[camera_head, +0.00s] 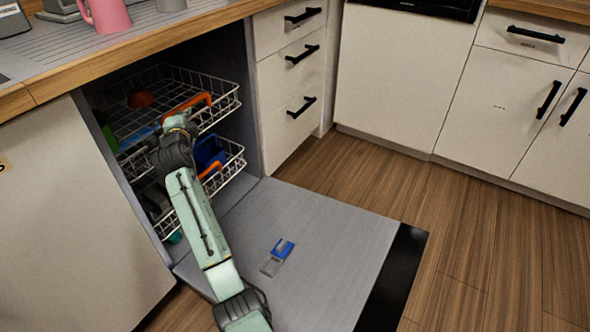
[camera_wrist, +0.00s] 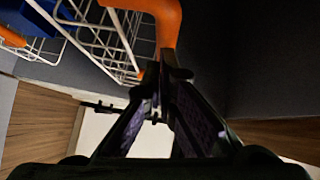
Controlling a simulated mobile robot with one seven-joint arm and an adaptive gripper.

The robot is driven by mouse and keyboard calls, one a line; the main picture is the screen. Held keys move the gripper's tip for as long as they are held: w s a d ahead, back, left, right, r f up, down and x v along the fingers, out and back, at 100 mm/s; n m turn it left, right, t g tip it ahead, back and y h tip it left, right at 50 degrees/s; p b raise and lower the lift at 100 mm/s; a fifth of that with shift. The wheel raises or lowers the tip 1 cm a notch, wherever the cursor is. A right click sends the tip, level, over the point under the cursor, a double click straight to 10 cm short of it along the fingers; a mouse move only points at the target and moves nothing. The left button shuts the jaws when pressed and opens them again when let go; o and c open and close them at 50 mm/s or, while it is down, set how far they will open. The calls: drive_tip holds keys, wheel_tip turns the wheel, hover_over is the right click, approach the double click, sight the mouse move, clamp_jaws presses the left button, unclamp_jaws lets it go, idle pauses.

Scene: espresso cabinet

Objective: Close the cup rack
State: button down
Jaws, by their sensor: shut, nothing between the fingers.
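The cup rack appears to be the upper white wire rack (camera_head: 228,108) of the open dishwasher, with an orange handle (camera_head: 195,104) along its front. It stands partly out of the dark opening. My arm reaches over the open door to this rack, and my fingers cannot be made out in the head view. In the wrist view my gripper (camera_wrist: 163,88) is shut and empty. Its tips are close to a large orange handle (camera_wrist: 168,20) on a wire rack (camera_wrist: 122,45); I cannot tell whether they touch it.
A lower wire rack (camera_head: 232,165) holds a blue item (camera_head: 208,152). The dishwasher door (camera_head: 320,235) lies open, with a small blue-and-grey piece (camera_head: 279,254) on it. Drawers (camera_head: 285,85) stand to the right. A pink mug (camera_head: 105,14) stands on the counter above. The wooden floor at right is clear.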

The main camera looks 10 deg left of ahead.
drive_tip(key=shift+w+a+r+b, duration=0.1)
drive_tip(key=shift+w+a+b, duration=0.1)
drive_tip(key=shift+a, duration=0.3)
drive_tip(key=shift+w+a+b, duration=0.15)
drive_tip(key=shift+a, duration=0.3)
drive_tip(key=shift+a, duration=0.1)
